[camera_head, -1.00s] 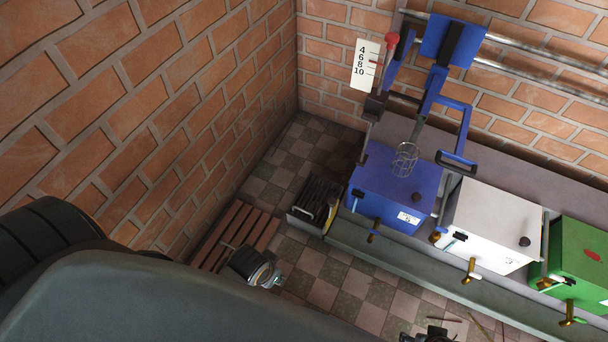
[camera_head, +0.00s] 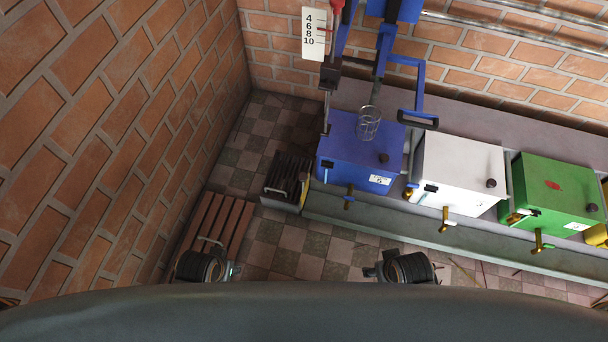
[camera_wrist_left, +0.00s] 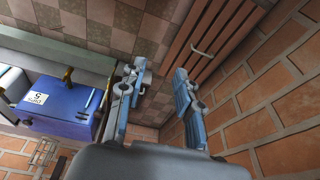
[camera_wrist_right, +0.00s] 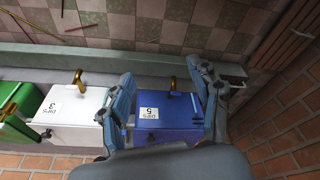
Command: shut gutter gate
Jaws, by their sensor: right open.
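A grey gutter (camera_head: 400,225) runs along the floor in front of the coloured boxes. At its left end stands a dark ribbed piece with a handle (camera_head: 287,180); I cannot tell for sure whether this is the gutter gate or whether it is shut. My left gripper (camera_wrist_left: 158,82) is open and empty, with the gutter and slatted wood beyond it in the left wrist view. My right gripper (camera_wrist_right: 165,82) is open and empty, with the blue box showing between its fingers. In the head view my wrists show low in the picture, on the near side of the gutter, and the fingertips are unclear.
A blue box (camera_head: 350,155), a white box (camera_head: 460,170) and a green box (camera_head: 555,190) with brass taps stand behind the gutter. A slatted wooden panel (camera_head: 217,222) lies by the left brick wall (camera_head: 95,140). Checkered floor (camera_head: 300,245) is clear between it and the gutter.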

